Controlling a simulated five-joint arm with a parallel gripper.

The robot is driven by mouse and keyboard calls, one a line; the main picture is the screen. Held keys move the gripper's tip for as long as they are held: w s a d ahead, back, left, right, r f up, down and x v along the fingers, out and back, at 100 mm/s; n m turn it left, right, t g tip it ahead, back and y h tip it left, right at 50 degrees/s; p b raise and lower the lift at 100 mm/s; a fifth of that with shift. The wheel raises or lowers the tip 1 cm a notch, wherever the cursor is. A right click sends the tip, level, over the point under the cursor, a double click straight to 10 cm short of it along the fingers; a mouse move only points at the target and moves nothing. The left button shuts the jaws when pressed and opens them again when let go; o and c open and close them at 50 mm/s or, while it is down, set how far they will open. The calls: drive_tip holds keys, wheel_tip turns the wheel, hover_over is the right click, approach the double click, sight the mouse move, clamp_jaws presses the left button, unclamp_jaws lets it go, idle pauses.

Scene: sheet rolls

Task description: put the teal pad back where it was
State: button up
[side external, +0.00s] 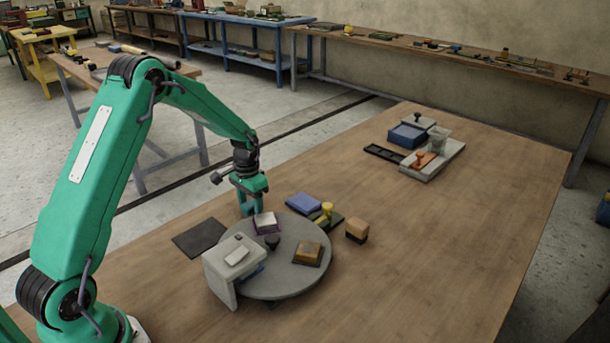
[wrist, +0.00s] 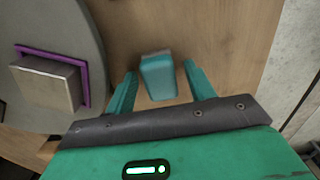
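A teal pad (wrist: 158,77) with a pale grey far edge shows between my fingers in the wrist view. My gripper (side external: 252,207) is open, with a gap between the pad and each finger. It points down just behind the round grey turntable (side external: 285,285). In the side view I cannot tell the pad from my green fingers. A purple pad (side external: 266,229) with a pale block on it sits on the turntable near my gripper. It also shows at left in the wrist view (wrist: 85,75). A tan block on a dark base (side external: 307,254) sits on the turntable's right.
A pale grey cover (side external: 220,272) stands over the turntable's front left, hiding part of a blue thing. A dark flat mat (side external: 200,238) lies left. A blue pad (side external: 303,203), a green pad with a yellow piece and a wooden block (side external: 357,226) lie right. The front-right table is clear.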

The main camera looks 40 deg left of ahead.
sight(251, 204)
drive_tip(key=shift+r, duration=0.1)
wheel_tip(251, 204, up, 12)
idle(0.8)
idle(0.5)
drive_tip(key=s+d+r+t, duration=0.3)
drive_tip(key=s+d+r, duration=0.6)
drive_tip(key=s+r, duration=0.15)
drive_tip(key=s+d+t, duration=0.1)
drive_tip(key=s+d, duration=0.2)
drive_tip(key=s, duration=0.4)
drive_tip(key=s+d+r+t, duration=0.1)
drive_tip(key=s+d, duration=0.2)
drive_tip(key=s, duration=0.4)
drive_tip(key=shift+s+d+r+t, duration=0.15)
drive_tip(key=shift+s+d+t, duration=0.1)
drive_tip(key=shift+s+t, duration=0.05)
